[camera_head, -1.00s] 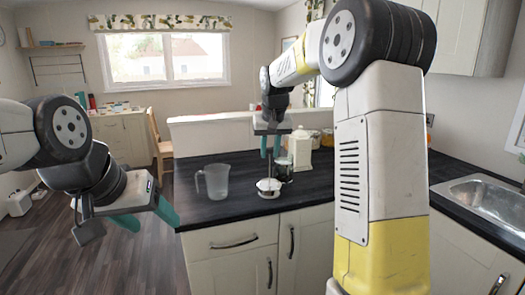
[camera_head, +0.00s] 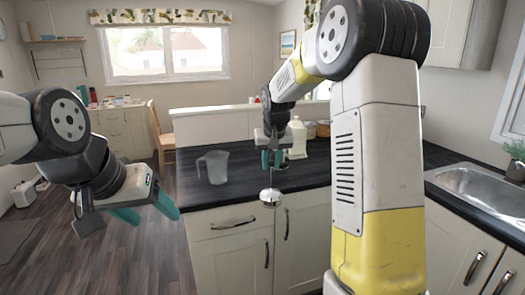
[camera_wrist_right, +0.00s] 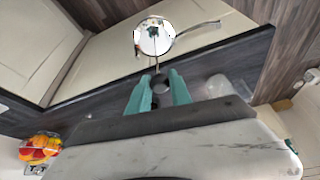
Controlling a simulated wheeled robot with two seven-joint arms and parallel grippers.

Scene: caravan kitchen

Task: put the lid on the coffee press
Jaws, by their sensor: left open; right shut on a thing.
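My right gripper (camera_head: 271,160) is shut on the lid's thin stem or knob. The lid (camera_head: 270,197), with its pale shiny round part, hangs below the fingers, in front of the counter's front edge. In the right wrist view the lid (camera_wrist_right: 153,36) shows as a bright disc beyond the teal fingers (camera_wrist_right: 158,92). A clear jug with a handle (camera_head: 214,167) stands upright on the dark counter, left of the lid and apart from it. My left gripper (camera_head: 150,212) is open and empty, left of the counter.
The dark counter (camera_head: 235,190) is clear around the jug. A sink (camera_head: 480,187) is at the right. Drawers and a cupboard with handles lie below the counter edge.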

